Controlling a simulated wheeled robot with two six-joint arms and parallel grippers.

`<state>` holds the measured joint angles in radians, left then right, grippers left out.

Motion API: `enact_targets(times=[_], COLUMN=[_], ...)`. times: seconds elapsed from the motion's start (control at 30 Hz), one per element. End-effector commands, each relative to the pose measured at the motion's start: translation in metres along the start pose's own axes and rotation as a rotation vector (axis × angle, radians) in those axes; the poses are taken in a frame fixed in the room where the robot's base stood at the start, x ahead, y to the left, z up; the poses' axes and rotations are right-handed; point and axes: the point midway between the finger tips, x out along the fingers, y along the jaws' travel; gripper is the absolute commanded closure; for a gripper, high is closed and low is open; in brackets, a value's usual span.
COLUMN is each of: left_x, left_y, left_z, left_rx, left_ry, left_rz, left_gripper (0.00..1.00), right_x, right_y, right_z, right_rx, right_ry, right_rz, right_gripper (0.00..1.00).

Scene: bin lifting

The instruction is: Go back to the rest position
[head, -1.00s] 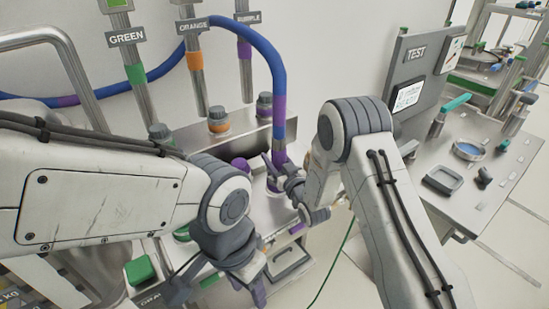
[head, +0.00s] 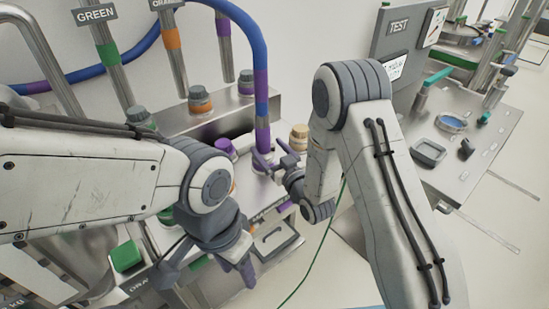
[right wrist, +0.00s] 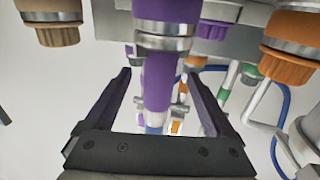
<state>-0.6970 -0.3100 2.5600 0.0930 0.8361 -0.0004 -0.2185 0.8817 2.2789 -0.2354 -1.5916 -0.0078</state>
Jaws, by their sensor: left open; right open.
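My right gripper (head: 272,157) is open at the lower end of the blue and purple hose (head: 260,75) in the head view. In the right wrist view its two dark jaws (right wrist: 158,100) stand apart, with the purple hose end (right wrist: 158,80) showing between them. I cannot tell whether the jaws touch it. My left gripper (head: 212,272) is open and empty in the head view, low over the front of the bench. Part of it is hidden by its own wrist.
Pipes with a GREEN sign (head: 96,15) stand behind a bench with green, orange, purple and beige caps (head: 299,136). A green block (head: 126,256) lies near my left arm. A TEST panel (head: 398,45) and metal table (head: 480,150) stand right. A green cable crosses the floor.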

Motion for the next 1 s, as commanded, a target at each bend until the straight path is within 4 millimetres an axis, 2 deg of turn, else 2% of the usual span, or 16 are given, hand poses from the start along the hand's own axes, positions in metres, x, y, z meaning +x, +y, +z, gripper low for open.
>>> enact_targets(times=[0.1, 0.3, 0.77, 0.87, 1.0], left_x=[0.007, 0.01, 0.009, 0.008, 0.006], left_y=[-0.001, -0.001, -0.001, -0.001, 0.0], left_z=[0.0, 0.001, 0.001, 0.0, 0.0], left_rx=[0.0, 0.0, 0.0, 0.0, 0.0], left_ry=[0.0, 0.0, 0.0, 0.0, 0.0], left_rz=[0.0, 0.0, 0.0, 0.0, 0.0], left_gripper=[0.5, 0.5, 0.5, 0.5, 0.5], right_x=[-0.02, -0.036, -0.036, -0.032, -0.031], right_y=[0.0, 0.0, -0.002, -0.01, -0.03], right_z=[0.002, 0.001, -0.002, -0.004, -0.006], right_rx=[0.001, 0.0, -0.003, -0.015, -0.042], right_ry=[-0.001, 0.0, -0.011, -0.071, -0.247], right_rz=[0.0, 0.001, -0.004, -0.015, -0.036], right_gripper=[0.11, 0.11, 0.11, 0.11, 0.11])
